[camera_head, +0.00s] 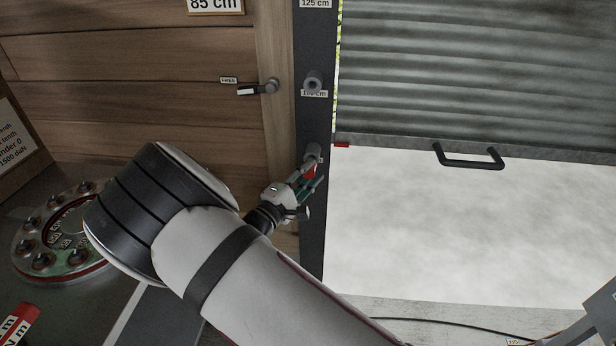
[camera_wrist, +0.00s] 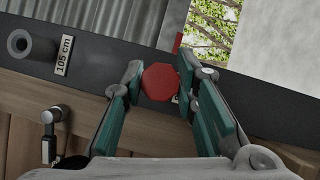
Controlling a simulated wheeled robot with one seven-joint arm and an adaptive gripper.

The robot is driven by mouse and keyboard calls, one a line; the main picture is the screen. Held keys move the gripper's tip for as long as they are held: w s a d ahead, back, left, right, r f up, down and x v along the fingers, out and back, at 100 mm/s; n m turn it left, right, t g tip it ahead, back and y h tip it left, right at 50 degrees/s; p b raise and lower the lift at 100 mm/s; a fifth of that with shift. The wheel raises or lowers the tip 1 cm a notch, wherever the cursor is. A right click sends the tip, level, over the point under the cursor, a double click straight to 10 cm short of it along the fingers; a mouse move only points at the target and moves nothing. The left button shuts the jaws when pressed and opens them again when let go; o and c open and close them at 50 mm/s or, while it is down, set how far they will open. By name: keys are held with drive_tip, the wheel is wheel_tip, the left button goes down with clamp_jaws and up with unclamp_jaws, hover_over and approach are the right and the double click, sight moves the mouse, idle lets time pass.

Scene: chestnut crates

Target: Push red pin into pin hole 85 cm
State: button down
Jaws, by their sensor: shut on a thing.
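My gripper (camera_head: 307,182) is at the dark post (camera_head: 312,125), its green-padded fingers shut on the red pin (camera_head: 309,171). In the wrist view, the pin's round red head (camera_wrist: 160,82) sits between the two fingertips (camera_wrist: 160,76). A grey cylindrical pin hole (camera_head: 312,152) on the post is right at the pin's far end. The gripper and pin cover its lower part, and its label is hidden. I cannot tell how deep the pin is in it. Higher on the post is another grey hole (camera_head: 313,78) labelled 105 cm, also in the wrist view (camera_wrist: 18,43).
A grey ribbed shutter (camera_head: 480,70) with a black handle (camera_head: 468,160) is right of the post, above a pale opening. A small red tab (camera_head: 342,145) is at its lower left edge. A latch (camera_head: 258,88) is on the wooden wall. A round dial (camera_head: 62,232) stands left.

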drive_tip(key=shift+w+b, duration=0.5)
drive_tip(key=shift+w, duration=0.55)
drive_tip(key=c, duration=1.2)
unclamp_jaws()
drive_tip(key=v, duration=1.2)
drive_tip(key=s+d+r+m+g+p, duration=0.25)
drive_tip(key=d+r+g, duration=0.25)
drive_tip(key=d, duration=0.4)
drive_tip(key=s+d+r+m+g+p, duration=0.1)
drive_tip(key=s+d+r+m+g, duration=0.4)
drive_tip(key=d, duration=0.4)
drive_tip(key=s+d+r+m+g+p, duration=0.1)
drive_tip(key=s+d+r+m+g, duration=0.1)
drive_tip(key=d+r+g, duration=0.5)
drive_tip(key=s+d+r+m+t+y+p, duration=0.2)
drive_tip(key=s+r+y, duration=0.3)
drive_tip(key=s, duration=0.6)
drive_tip(key=s+d+r+m+t+y+p, duration=0.2)
drive_tip(key=s+r, duration=0.5)
drive_tip(key=s, duration=0.5)
drive_tip(key=d+m+y+p, duration=0.1)
drive_tip(key=y+p, duration=0.1)
drive_tip(key=y, duration=0.1)
drive_tip(key=shift+s+d+r+t, duration=0.25)
drive_tip(key=shift+s+d+t, duration=0.05)
drive_tip(key=shift+s+d, duration=0.1)
